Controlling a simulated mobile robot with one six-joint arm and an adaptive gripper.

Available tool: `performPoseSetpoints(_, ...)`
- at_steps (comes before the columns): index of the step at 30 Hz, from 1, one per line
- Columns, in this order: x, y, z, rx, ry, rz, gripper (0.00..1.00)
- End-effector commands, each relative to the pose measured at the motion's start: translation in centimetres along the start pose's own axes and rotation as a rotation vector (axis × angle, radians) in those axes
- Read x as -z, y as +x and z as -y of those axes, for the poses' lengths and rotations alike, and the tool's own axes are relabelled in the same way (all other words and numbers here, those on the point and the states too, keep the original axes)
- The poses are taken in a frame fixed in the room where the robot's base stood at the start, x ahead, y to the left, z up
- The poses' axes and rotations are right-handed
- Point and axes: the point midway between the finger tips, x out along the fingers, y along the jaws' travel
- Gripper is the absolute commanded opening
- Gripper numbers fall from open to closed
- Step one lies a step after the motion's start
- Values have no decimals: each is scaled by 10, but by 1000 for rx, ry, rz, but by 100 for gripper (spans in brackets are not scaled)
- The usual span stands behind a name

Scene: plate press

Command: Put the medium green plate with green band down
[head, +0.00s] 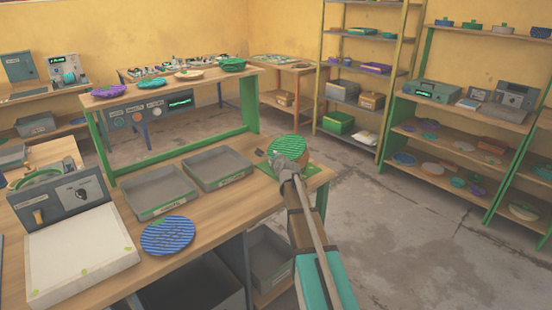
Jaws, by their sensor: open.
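A green plate with tan-green stripes (289,145) shows at the right end of the workbench, over a green mat (265,168). I cannot tell if it rests flat on the mat or sits slightly above it. My gripper (279,158) is at the near left edge of this plate, open. Its fingertips are small and partly hidden by my wrist, so contact with the plate is unclear.
Two grey labelled trays (160,210) (246,180) stand left of the mat on the bench. A blue striped plate (167,236) lies in front of them. A device with a white top (80,258) is at left. A raised shelf (175,82) holds several bowls.

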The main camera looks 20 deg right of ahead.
Motion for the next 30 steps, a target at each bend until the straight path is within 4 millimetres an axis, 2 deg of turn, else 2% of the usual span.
performPoseSetpoints(10, -4, -2, 6, 1, 0, 0, 43)
performPoseSetpoints(30, -4, -105, 5, 1, 1, 0, 43)
